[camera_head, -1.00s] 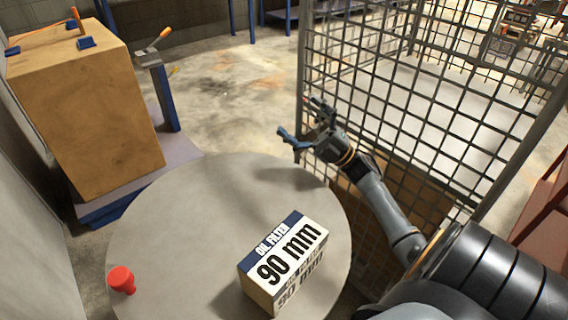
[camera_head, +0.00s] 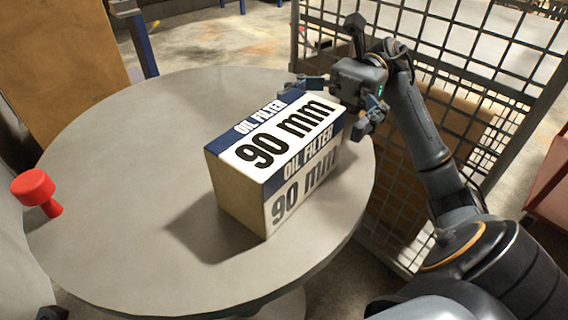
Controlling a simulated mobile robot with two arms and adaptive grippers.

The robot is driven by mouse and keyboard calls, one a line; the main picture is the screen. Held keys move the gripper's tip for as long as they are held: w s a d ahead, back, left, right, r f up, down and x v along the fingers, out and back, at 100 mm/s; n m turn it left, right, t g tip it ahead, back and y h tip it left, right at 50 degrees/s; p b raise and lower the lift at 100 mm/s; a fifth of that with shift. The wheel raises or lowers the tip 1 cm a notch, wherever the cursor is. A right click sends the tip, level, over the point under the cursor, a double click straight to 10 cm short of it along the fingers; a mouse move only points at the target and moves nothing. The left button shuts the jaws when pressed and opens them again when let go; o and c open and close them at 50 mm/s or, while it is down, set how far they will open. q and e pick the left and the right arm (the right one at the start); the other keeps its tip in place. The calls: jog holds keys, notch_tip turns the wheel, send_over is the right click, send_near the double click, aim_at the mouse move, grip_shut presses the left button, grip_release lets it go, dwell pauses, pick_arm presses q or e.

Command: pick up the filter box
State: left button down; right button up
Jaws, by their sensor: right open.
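The filter box (camera_head: 240,196) is a carton with a blue and white label reading "OIL FILTER 90 mm". It sits on the round grey table (camera_head: 130,130), right of the middle. My right gripper (camera_head: 330,104) is at the far right end of the box, its fingers spread open. One finger shows behind the box's far edge and the other in front of its right end. I cannot tell whether either finger touches the box. My left gripper is out of view.
A wire mesh fence (camera_head: 480,125) rises behind my right arm. A large brown block (camera_head: 60,60) is at the upper left.

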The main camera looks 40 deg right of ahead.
aim_at(290, 143)
jog(key=x, duration=0.2)
jog(key=b+x, duration=0.1)
jog(key=x, duration=0.4)
jog(key=shift+s+d+f+b, duration=0.1)
jog(key=shift+s+f+b, duration=0.1)
jog(key=shift+f+b, duration=0.1)
jog(key=c, duration=1.6)
jog(key=shift+c, duration=0.2)
jog(key=shift+r, duration=0.1)
